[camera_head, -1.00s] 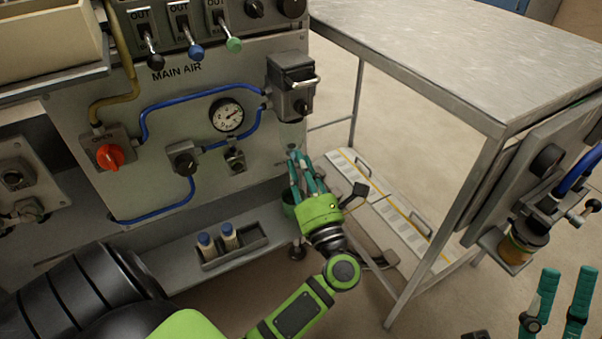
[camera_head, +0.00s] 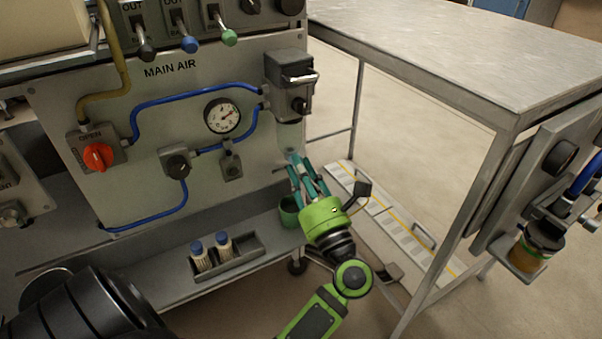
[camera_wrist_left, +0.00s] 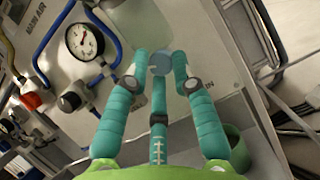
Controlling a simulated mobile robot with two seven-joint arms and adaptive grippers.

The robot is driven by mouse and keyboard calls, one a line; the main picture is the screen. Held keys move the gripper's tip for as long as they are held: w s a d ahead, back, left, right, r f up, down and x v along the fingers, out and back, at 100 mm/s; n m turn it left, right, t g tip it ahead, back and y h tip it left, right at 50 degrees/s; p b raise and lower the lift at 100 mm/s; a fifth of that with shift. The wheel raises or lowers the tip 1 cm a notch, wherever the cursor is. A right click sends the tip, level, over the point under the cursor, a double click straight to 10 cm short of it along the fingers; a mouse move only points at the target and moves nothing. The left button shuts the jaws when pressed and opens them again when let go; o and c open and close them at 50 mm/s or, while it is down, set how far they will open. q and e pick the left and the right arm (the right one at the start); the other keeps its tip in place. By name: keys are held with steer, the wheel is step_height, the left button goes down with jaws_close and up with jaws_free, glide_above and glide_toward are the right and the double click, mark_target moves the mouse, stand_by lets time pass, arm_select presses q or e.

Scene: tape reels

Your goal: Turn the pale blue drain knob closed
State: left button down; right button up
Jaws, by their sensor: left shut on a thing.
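The pale blue drain knob (camera_wrist_left: 160,63) is a small round disc seen in the left wrist view, between my fingertips. In the head view, it is mostly hidden by my fingers, below the clear bowl (camera_head: 288,137) of the filter unit (camera_head: 289,80). My left gripper (camera_head: 300,163) reaches up from below, with its teal fingers at the bottom of the bowl. It is shut on the knob; the left wrist view also shows the gripper (camera_wrist_left: 160,68) with fingers on both sides of it. My right gripper is out of view.
The panel carries a gauge (camera_head: 222,117), an orange valve handle (camera_head: 98,157) and blue air lines. A green cup (camera_head: 289,212) stands just beside my gripper. A tray (camera_head: 240,262) with two blue-capped bottles sits on the shelf. A metal table (camera_head: 440,50) stands to the right.

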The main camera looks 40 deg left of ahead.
arm_select(q)
steer(key=shift+w+r, duration=0.1)
steer(key=shift+r, duration=0.2)
steer(key=c, duration=1.1)
jaws_free()
steer(key=shift+d, duration=0.1)
steer(key=shift+o, duration=0.2)
steer(key=shift+f, duration=0.1)
steer(key=v, duration=0.7)
steer(key=shift+d+f, duration=0.1)
steer(key=shift+d, duration=0.05)
